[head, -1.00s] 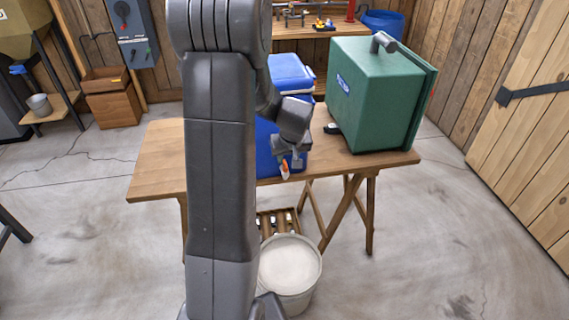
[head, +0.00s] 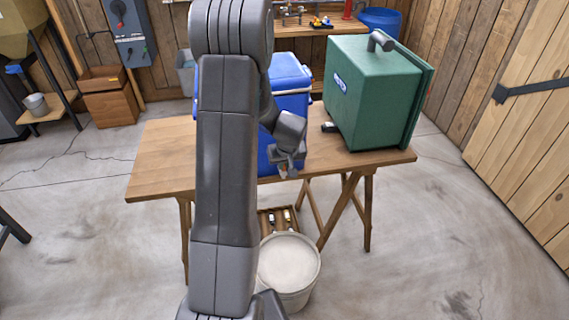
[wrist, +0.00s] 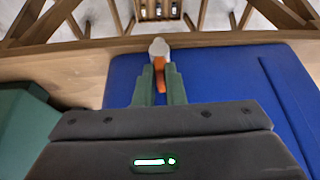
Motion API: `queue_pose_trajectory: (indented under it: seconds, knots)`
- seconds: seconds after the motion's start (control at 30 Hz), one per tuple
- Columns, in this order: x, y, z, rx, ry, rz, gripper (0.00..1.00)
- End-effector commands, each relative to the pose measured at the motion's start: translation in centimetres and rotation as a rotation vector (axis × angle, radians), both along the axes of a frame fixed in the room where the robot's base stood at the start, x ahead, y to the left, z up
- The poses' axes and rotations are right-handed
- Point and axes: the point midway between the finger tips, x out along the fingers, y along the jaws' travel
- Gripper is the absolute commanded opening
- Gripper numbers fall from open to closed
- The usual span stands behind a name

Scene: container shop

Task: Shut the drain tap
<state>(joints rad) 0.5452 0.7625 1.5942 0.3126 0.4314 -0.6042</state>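The blue cooler (head: 292,98) stands on the wooden table, partly hidden behind my arm. Its drain tap is small, with a pale spout (wrist: 159,46) and an orange lever (wrist: 161,80), and sits near the table's edge. In the head view my gripper (head: 286,166) is at the cooler's near side, low down, and covers most of the tap. In the wrist view my gripper's two green fingers (wrist: 160,72) are close together, one on each side of the orange lever, and look shut on it. Any thin gap at the lever is too small to make out.
A green case (head: 368,92) stands right of the cooler on the table (head: 155,165). A pale bucket (head: 290,268) stands on the floor below, in front of a small wooden rack (head: 272,217). The table's left end is clear.

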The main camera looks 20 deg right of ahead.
Motion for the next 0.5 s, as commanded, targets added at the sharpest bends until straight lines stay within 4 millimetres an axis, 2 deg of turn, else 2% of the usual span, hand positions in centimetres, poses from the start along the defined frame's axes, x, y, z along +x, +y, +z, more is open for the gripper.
queue_pose_trajectory:
  seconds: [0.5]
  knots:
    - [0.04, 0.15, 0.14, -0.001, 0.0, -0.058, 0.0]
